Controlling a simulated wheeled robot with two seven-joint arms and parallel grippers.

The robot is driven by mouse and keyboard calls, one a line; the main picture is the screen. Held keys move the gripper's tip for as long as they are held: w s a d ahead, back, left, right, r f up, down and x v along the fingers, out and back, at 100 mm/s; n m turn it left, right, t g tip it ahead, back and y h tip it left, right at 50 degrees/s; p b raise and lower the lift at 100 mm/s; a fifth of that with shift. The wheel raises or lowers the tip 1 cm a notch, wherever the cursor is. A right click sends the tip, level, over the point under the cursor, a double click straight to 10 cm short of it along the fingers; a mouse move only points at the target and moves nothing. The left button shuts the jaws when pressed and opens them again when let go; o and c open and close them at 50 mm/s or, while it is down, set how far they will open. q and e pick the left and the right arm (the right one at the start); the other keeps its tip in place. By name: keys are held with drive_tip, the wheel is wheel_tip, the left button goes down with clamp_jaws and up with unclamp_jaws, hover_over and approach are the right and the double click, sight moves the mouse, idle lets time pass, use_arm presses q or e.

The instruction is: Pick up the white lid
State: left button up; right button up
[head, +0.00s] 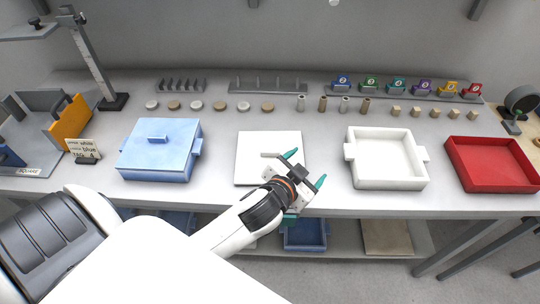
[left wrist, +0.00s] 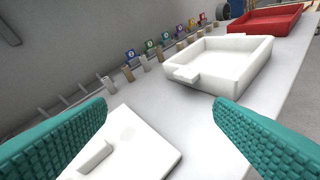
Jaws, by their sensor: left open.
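The white lid (head: 258,147) lies flat on the table in the middle of the head view. In the left wrist view the lid (left wrist: 140,142) shows at the lower left with a raised bar handle (left wrist: 94,158). My left gripper (head: 306,169) is open and empty, with teal fingers, over the lid's right edge; its arm covers the lid's lower right part. In the left wrist view its two fingers (left wrist: 150,125) are spread wide, with the handle near the left finger. An open white box (head: 388,160) stands to the right of the lid. My right gripper is not in view.
A blue lidded box (head: 160,150) stands to the left and a red tray (head: 494,164) at the far right. Several discs (head: 220,106), cylinders (head: 345,104) and small blocks (head: 435,113) line the back. A small sign (head: 84,150) stands left of the blue box. The table's front edge is close below the lid.

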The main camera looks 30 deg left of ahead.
use_arm(q)
drive_tip(key=w+d+r+m+t+h, duration=0.5)
drive_tip(key=r, duration=0.5)
drive_tip(key=d+r+m+g+h, duration=0.5)
drive_tip(key=d+m+g+h, duration=0.2)
drive_tip(key=d+m+h, duration=0.45)
drive_tip(key=m+g+y+p, duration=0.2)
drive_tip(key=m+g+y, duration=0.85)
drive_tip(key=y, duration=0.65)
hover_over(270, 150)
drive_tip(key=shift+n+g+h, duration=0.25)
drive_tip(key=shift+n+g, duration=0.4)
drive_tip(key=shift+n, duration=0.25)
drive_tip(key=f, duration=1.6)
drive_tip(key=shift+w+a+f, duration=0.15)
drive_tip(key=shift+w, duration=0.2)
drive_tip(key=f, duration=0.1)
drive_tip(key=f+p, duration=0.1)
drive_tip(key=f, duration=0.1)
drive_tip(key=f+p, duration=0.1)
drive_tip(key=f, duration=0.1)
drive_tip(key=shift+s+f, duration=0.25)
drive_tip(key=shift+s, duration=0.1)
drive_tip(key=shift+f, duration=0.3)
